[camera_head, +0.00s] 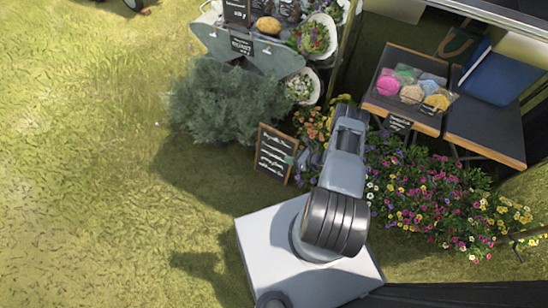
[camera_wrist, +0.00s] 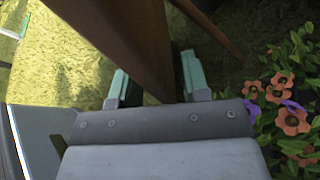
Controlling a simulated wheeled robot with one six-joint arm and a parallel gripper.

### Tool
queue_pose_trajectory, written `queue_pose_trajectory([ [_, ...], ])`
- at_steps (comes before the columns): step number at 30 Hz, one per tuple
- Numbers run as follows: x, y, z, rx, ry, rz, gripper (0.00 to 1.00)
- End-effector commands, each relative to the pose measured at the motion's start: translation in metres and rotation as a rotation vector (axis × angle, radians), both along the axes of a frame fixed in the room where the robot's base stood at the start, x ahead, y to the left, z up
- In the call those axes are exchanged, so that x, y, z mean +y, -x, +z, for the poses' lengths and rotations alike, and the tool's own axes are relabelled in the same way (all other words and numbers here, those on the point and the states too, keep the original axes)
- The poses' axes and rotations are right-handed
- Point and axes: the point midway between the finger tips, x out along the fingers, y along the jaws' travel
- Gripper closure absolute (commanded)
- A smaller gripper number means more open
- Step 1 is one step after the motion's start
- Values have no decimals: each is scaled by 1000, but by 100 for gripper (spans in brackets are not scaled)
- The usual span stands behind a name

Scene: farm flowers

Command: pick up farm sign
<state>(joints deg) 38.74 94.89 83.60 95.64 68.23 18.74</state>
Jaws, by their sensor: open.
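The farm sign (camera_head: 274,153) is a dark chalkboard with white writing in a brown wooden frame. It stands on the grass left of the flowers, leaning a little. My gripper (camera_head: 297,160) is at the sign's right edge in the head view. In the wrist view, my gripper (camera_wrist: 154,85) is open, with one green finger on each side of the sign's brown wooden frame (camera_wrist: 125,40). I cannot tell whether either finger touches it. The sign's written face is not visible in the wrist view.
Orange flowers (camera_wrist: 290,118) grow close on the right in the wrist view. A bush (camera_head: 230,100) and a flower stall (camera_head: 245,45) stand behind the sign. A table (camera_head: 460,120) with colourful bags is at right. Open grass (camera_head: 80,170) lies left.

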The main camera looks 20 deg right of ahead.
Motion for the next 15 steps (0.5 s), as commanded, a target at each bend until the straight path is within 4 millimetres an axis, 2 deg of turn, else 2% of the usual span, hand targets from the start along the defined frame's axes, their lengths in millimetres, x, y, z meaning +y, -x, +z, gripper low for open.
queue_pose_trajectory([
  [2, 0, 0, 0, 0, 0, 0, 58],
  [15, 0, 0, 0, 0, 0, 0, 100],
])
